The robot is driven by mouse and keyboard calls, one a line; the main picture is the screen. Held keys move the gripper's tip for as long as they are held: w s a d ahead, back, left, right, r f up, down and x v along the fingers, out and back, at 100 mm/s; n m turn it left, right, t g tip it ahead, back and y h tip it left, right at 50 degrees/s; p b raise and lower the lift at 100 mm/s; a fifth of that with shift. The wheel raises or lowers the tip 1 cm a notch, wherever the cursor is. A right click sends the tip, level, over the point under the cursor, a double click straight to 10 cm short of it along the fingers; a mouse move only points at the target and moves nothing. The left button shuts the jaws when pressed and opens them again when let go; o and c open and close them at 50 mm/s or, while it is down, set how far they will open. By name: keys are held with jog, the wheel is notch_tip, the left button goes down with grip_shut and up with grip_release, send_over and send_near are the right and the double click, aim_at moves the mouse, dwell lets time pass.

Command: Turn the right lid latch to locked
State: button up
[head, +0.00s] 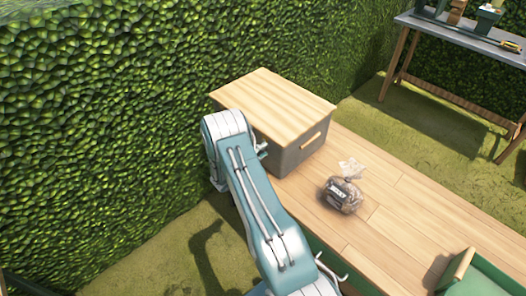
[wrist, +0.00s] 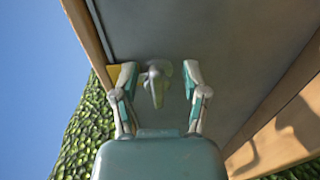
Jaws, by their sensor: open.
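A grey box (head: 300,158) with a pale wooden lid (head: 272,105) stands on the plank table. In the wrist view, a small metallic latch (wrist: 156,82) sticks out from the grey wall (wrist: 215,40). A yellow patch (wrist: 113,72) shows beside it, partly behind a finger. My gripper (wrist: 158,74) is open, with one finger on each side of the latch and a visible gap to each. Whether the fingertips touch the wall cannot be told. In the head view my arm hides the latch and most of the gripper.
A clear bag of brown contents (head: 342,194) lies on the plank table (head: 400,215) right of the box. A green container (head: 480,275) is at the lower right. A hedge (head: 110,110) rises close on the left. A grey workbench (head: 465,38) stands far right.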

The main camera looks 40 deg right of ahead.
jog(key=a, duration=1.2)
jog(key=shift+s, duration=0.45)
jog(key=s+a+r+m+g+y, duration=0.2)
jog(key=s+r+y, duration=0.15)
jog(key=r, duration=0.65)
jog(key=s+a+r+m+g+y, duration=0.1)
jog(key=s+a+r+g+y, duration=0.3)
jog(key=r, duration=0.6)
jog(key=s+a+r+n+t+y, duration=0.1)
jog(key=s+a+r+t+y, duration=0.4)
jog(key=s+a+r, duration=0.2)
jog(key=s+a+r+n+t+y, duration=0.1)
jog(key=s+a+r+t+y, duration=0.4)
jog(key=s, duration=0.5)
jog(key=shift+s+a+r, duration=0.4)
jog(key=shift+a+r, duration=0.5)
jog(key=shift+a, duration=0.15)
jog(key=shift+y, duration=0.25)
